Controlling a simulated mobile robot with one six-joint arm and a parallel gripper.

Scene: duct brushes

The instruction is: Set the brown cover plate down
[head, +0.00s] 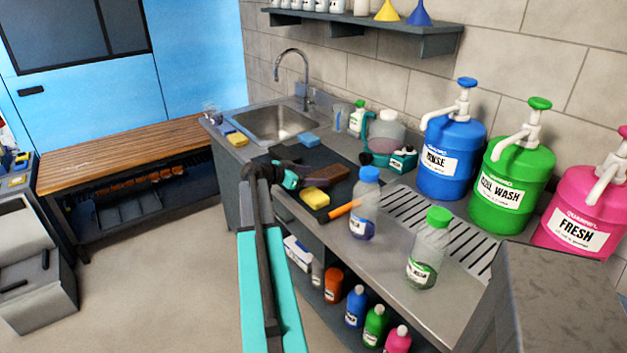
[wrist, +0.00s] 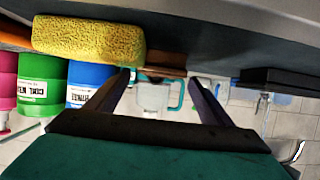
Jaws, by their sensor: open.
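The brown cover plate (head: 326,173) lies on the dark mat (head: 283,199) on the counter, just beyond my gripper (head: 306,170) in the head view. In the wrist view, where the scene appears upside down, a brown strip of the plate (wrist: 165,73) shows between and beyond the fingertips of my gripper (wrist: 163,88). The two fingers are spread wide and I see nothing held between them. Whether a fingertip touches the plate cannot be told.
A yellow sponge (head: 315,198) lies close in front of the plate; an orange-handled tool (head: 343,209) is beside it. Bottles with blue (head: 364,213) and green (head: 428,250) caps stand to the right. The sink (head: 280,124) is behind; pump canisters (head: 452,157) line the wall.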

